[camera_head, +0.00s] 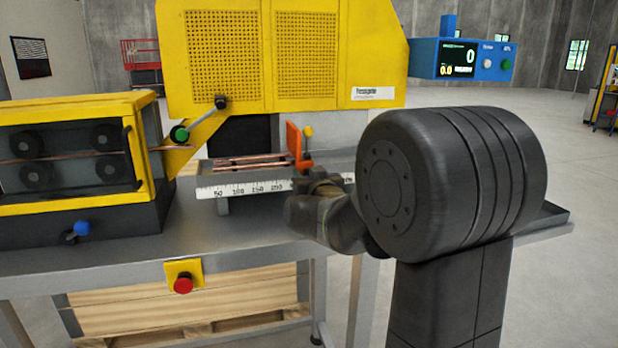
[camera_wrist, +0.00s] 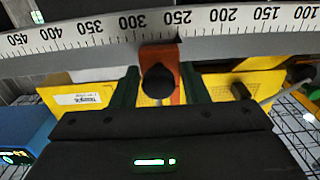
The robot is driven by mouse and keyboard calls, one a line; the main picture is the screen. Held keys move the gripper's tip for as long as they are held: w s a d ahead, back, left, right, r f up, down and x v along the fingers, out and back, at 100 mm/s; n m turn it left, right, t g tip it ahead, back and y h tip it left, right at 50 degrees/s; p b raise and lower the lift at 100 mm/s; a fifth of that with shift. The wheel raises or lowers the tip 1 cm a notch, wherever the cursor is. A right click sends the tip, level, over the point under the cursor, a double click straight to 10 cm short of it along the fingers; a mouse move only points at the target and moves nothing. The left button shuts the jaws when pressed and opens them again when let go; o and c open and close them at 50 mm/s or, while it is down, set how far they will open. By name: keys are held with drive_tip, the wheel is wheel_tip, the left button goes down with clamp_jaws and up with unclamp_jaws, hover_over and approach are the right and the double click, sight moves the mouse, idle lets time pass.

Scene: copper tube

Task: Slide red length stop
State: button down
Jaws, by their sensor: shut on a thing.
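The red length stop (camera_head: 294,146) stands upright on the tube rest, with a yellow knob on its right side. In the wrist view the red stop (camera_wrist: 173,58) hangs from the scale between the 250 and 300 marks, with a dark round knob (camera_wrist: 158,82) in front. My gripper (camera_head: 318,184) is low at the front of the scale, just right of the stop. In the wrist view its two dark green fingers stand on either side of the knob and are shut on it. In the head view my wrist hides the fingertips and the knob.
The white scale (camera_head: 245,188) runs along the rest's front edge, with copper tubes (camera_head: 245,163) behind it. A yellow roller housing (camera_head: 75,150) stands at left and a yellow machine guard (camera_head: 285,60) behind. A red emergency button (camera_head: 183,286) is on the table's front.

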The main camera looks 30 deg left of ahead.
drive_tip(key=c, duration=1.1)
unclamp_jaws()
drive_tip(key=b+v, duration=0.1)
drive_tip(key=v, duration=1.2)
drive_tip(key=shift+s+d, duration=0.25)
drive_tip(key=shift+s, duration=0.05)
drive_tip(key=p+x, duration=0.1)
drive_tip(key=x, duration=1.2)
drive_tip(key=shift+w+a, duration=0.25)
drive_tip(key=shift+w, duration=0.1)
